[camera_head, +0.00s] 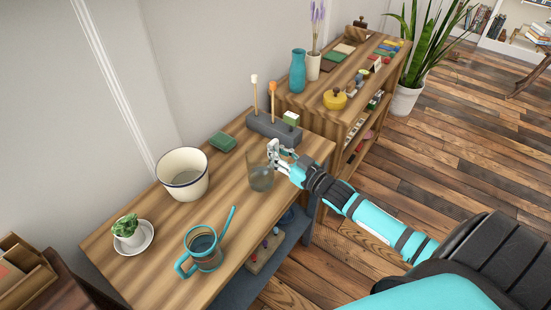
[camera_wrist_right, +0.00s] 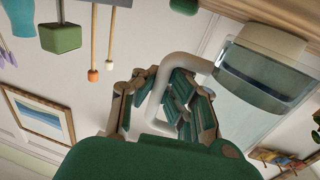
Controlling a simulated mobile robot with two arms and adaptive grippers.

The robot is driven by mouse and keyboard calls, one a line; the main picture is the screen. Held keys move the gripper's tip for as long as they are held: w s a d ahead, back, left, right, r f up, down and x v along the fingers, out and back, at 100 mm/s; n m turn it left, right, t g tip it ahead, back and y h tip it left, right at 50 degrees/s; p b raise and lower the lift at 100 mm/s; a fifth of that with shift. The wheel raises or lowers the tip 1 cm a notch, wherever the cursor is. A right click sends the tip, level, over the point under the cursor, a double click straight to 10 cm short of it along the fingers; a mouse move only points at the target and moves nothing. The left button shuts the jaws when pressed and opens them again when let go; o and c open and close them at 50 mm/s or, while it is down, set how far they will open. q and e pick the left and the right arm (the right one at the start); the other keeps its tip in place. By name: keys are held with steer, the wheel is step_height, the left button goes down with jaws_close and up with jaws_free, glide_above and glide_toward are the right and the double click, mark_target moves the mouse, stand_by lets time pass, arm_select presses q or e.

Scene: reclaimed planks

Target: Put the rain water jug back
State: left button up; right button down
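The rain water jug (camera_head: 261,177) is clear glass with some water in its lower part. It is upright at the right part of the wooden table, by the table's front edge. My right gripper (camera_head: 279,153) is at its right side. In the right wrist view, which is upside down, the fingers (camera_wrist_right: 165,95) are closed around the jug's pale curved handle (camera_wrist_right: 185,62), and the glass body (camera_wrist_right: 265,75) is beside them. I cannot tell whether the base touches the table. My left gripper is not in view.
A shelf unit (camera_head: 335,125) with a teal vase (camera_head: 298,70) stands beyond.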

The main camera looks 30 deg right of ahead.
steer(key=shift+w+d+f, duration=0.1)
steer(key=shift+w+d, duration=0.1)
steer(key=shift+w, duration=0.25)
steer(key=shift+f, duration=1.55)
steer(key=shift+f, duration=0.15)
steer(key=c, duration=1.5)
jaws_free()
steer(key=shift+s, duration=0.1)
steer(key=shift+r, duration=0.2)
steer(key=v, duration=1.2)
